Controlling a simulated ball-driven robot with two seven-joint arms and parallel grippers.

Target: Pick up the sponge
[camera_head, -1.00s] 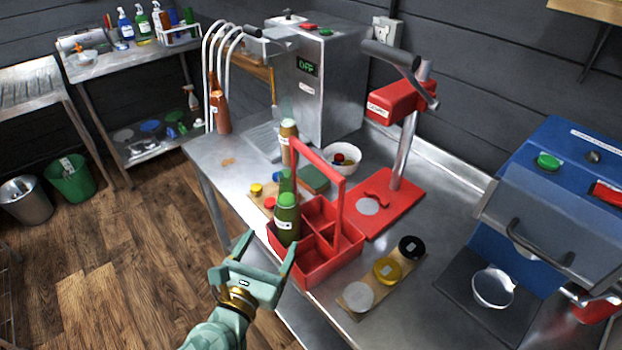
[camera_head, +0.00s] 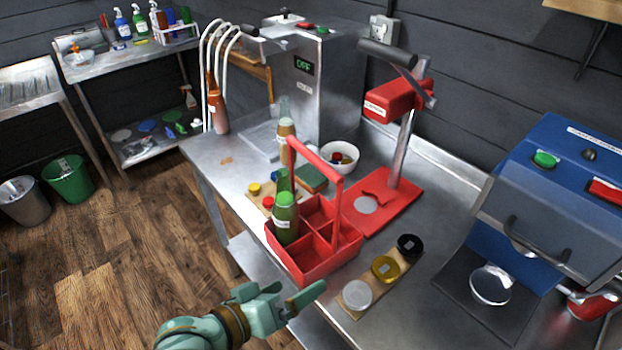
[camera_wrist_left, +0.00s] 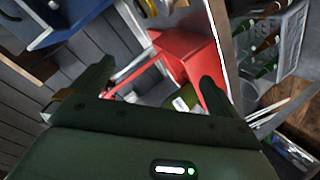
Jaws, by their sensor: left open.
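The sponge (camera_head: 312,178), green on top with an orange-brown side, lies on the steel table (camera_head: 232,178) behind the red bottle carrier (camera_head: 318,268), left of the white bowl. I cannot make it out in the left wrist view. My left gripper (camera_head: 284,290) is open and empty at the table's front edge, in front of the carrier and well short of the sponge. The left wrist view shows its two fingers (camera_wrist_left: 155,82) spread apart, with the red carrier (camera_wrist_left: 185,55) beyond them. My right gripper is not in view.
A red capper stand (camera_head: 385,205), the white bowl (camera_head: 340,155) and a brown-necked bottle (camera_head: 287,140) stand around the sponge. A board with round lids (camera_head: 384,268) lies right of the carrier.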

